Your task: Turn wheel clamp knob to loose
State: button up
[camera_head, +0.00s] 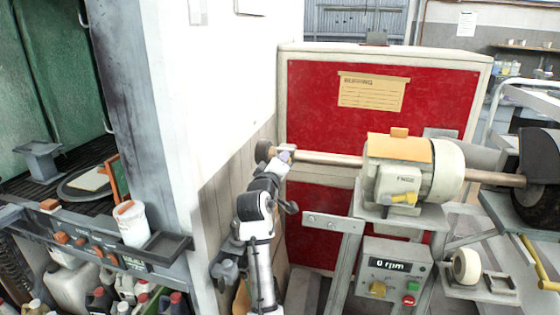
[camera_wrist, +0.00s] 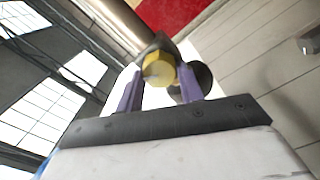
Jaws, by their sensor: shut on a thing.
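The wheel clamp knob (camera_wrist: 157,72) is a yellow, faceted piece at the end of a dark fitting on the shaft, seen in the wrist view. My gripper (camera_wrist: 160,80) has its two purple fingers on either side of the knob and is shut on it. In the head view my gripper (camera_head: 285,157) is at the left end of the long metal shaft (camera_head: 325,158), and the knob itself is hidden there or too small to make out. A small brown round piece (camera_head: 263,151) shows just left of my gripper.
The motor housing (camera_head: 408,178) stands right of my gripper on a metal frame. Below it is a control box (camera_head: 393,281) reading 0 rpm, with a yellow knob and green and red buttons. A red panel (camera_head: 330,105) stands behind, and a white wall (camera_head: 225,90) is close on the left.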

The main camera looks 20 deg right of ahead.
jog(key=n, duration=2.3)
jog(key=shift+s+d+f+n+p, duration=0.1)
jog(key=shift+d+f+n+p, duration=0.05)
jog(key=shift+f+n+p, duration=0.2)
jog(key=shift+n, duration=0.25)
jog(key=o, duration=1)
jog(key=b+v, duration=0.4)
jog(key=v, duration=0.9)
jog(key=shift+s+a+b, duration=0.3)
jog(key=shift+b, duration=0.1)
